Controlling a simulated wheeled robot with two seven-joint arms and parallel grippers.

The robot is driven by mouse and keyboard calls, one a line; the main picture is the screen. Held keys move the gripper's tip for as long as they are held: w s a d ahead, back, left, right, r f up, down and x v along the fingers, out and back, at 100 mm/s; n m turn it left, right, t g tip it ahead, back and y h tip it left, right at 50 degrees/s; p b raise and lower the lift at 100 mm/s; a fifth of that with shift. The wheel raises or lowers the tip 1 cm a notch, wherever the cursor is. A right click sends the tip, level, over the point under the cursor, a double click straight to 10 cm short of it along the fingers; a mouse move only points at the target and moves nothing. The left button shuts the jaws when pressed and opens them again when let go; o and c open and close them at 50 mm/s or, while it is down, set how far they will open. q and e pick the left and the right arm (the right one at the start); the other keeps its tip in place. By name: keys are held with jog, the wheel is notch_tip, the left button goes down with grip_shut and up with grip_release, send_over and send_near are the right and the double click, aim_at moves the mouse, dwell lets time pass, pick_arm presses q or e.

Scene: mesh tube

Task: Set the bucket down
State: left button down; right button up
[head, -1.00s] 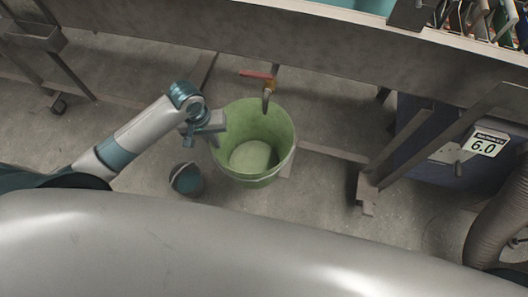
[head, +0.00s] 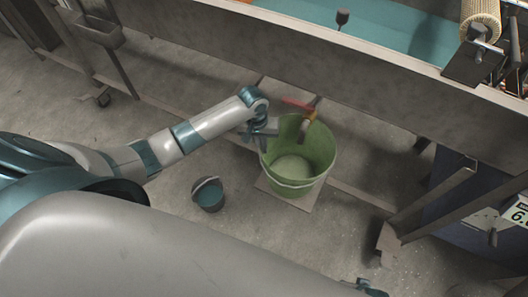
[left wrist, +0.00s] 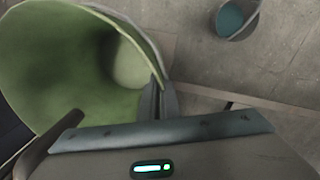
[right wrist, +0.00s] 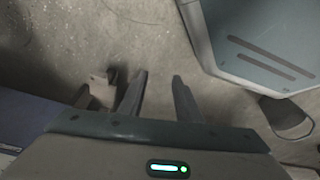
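The green bucket (head: 298,166) is upright, open side up, below the tap (head: 308,122) and over a flat pale slab (head: 304,200) on the floor. I cannot tell whether its base touches the slab. My left gripper (head: 264,138) is at the bucket's left rim in the head view. In the left wrist view, its fingers (left wrist: 158,98) are closed on the rim of the bucket (left wrist: 60,75), whose inside looks empty. My right gripper (right wrist: 158,85) is apart from the bucket, with its fingers spread and nothing between them.
A long trough (head: 240,50) with teal liquid runs behind. Metal frame legs (head: 425,205) stand at right.

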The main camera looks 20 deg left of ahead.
pick_arm(q)
jog(key=shift+w+f, duration=0.15)
jog(key=shift+w, duration=0.25)
